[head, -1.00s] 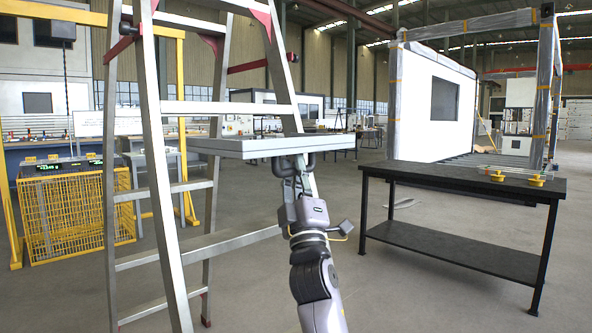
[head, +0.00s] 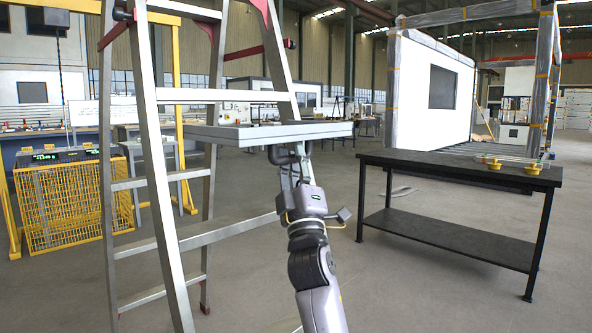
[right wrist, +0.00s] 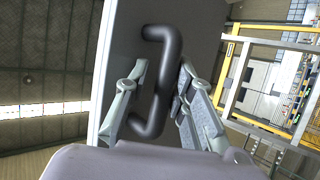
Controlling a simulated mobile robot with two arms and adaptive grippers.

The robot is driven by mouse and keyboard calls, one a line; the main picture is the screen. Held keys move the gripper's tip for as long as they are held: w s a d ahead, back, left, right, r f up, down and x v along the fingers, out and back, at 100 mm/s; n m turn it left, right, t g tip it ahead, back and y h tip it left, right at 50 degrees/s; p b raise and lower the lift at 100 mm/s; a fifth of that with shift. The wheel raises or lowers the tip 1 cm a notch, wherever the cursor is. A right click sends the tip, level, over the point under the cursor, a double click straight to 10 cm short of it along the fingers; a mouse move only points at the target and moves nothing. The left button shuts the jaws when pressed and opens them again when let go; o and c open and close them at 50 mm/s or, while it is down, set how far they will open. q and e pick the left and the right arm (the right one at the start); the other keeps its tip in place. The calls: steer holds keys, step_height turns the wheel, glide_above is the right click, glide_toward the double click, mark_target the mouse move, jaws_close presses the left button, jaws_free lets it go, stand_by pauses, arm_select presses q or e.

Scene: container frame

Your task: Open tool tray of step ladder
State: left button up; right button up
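The step ladder (head: 161,185) stands upright at the left in the head view, with silver rails and red fittings. Its flat grey tool tray (head: 262,133) sticks out roughly level to the right. A black bent handle (head: 283,156) hangs under the tray; it shows large in the right wrist view (right wrist: 154,100) against the tray's underside (right wrist: 126,40). My right gripper (head: 294,176) reaches up from below. In the right wrist view its fingers (right wrist: 160,85) lie either side of the handle; whether they press on it is unclear. My left gripper is not in view.
A black two-level table (head: 440,172) with yellow-based items (head: 531,169) stands to the right. A yellow mesh cage (head: 70,205) and yellow frame stand left of the ladder. The floor between ladder and table is mostly clear.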

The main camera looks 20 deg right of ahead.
steer(key=v, duration=1.2)
steer(key=shift+w, duration=0.1)
